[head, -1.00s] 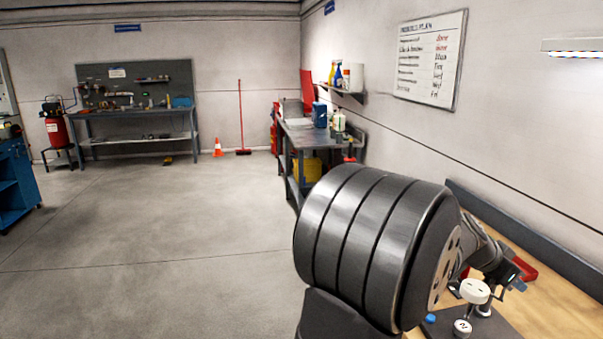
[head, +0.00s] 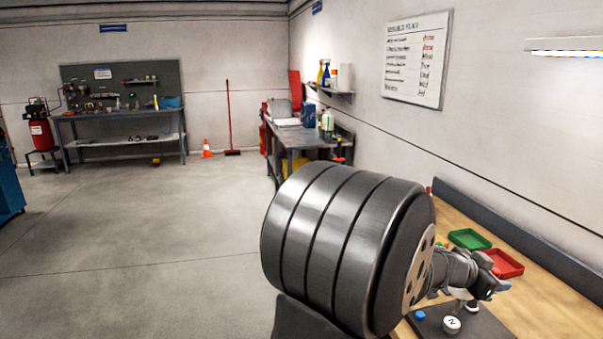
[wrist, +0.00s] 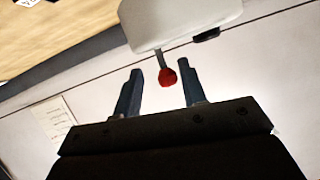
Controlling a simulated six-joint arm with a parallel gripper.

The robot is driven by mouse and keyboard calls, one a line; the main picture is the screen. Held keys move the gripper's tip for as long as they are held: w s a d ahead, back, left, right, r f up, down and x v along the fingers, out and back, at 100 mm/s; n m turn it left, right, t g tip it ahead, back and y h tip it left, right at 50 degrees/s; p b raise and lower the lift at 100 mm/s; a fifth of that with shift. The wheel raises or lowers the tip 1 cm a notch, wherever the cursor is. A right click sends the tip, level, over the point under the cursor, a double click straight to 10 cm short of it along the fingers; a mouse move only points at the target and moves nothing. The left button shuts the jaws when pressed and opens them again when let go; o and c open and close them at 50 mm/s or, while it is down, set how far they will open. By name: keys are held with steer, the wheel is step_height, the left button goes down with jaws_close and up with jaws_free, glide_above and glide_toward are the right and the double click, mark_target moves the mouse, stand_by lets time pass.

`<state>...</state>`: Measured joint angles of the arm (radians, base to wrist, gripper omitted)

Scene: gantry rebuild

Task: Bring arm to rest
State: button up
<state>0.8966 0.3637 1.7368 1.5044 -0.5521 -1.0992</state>
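My arm crosses the lower middle of the head view, with its big grey joint in front. My gripper (head: 497,287) is small there, over the wooden bench (head: 540,310) at the right. In the wrist view my gripper's two fingers (wrist: 160,78) stand well apart. A red rounded piece (wrist: 168,77) on a short stem shows between them. It hangs from a pale body (wrist: 178,20) at the top, and I cannot tell what this is or how far off. Nothing is visibly gripped.
On the bench are a green tray (head: 469,239), a red tray (head: 505,263) and a dark mat (head: 478,326) with a white round piece marked 2 (head: 452,325). A blue piece (head: 420,315) lies at its left. The floor (head: 140,250) to the left is open.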

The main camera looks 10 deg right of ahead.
steer(key=shift+a+h, duration=0.15)
steer(key=shift+h, duration=0.15)
steer(key=shift+s+a+f+m+h, duration=0.3)
steer(key=shift+a+h, duration=0.1)
steer(key=shift+h, duration=0.4)
steer(key=shift+o, duration=0.3)
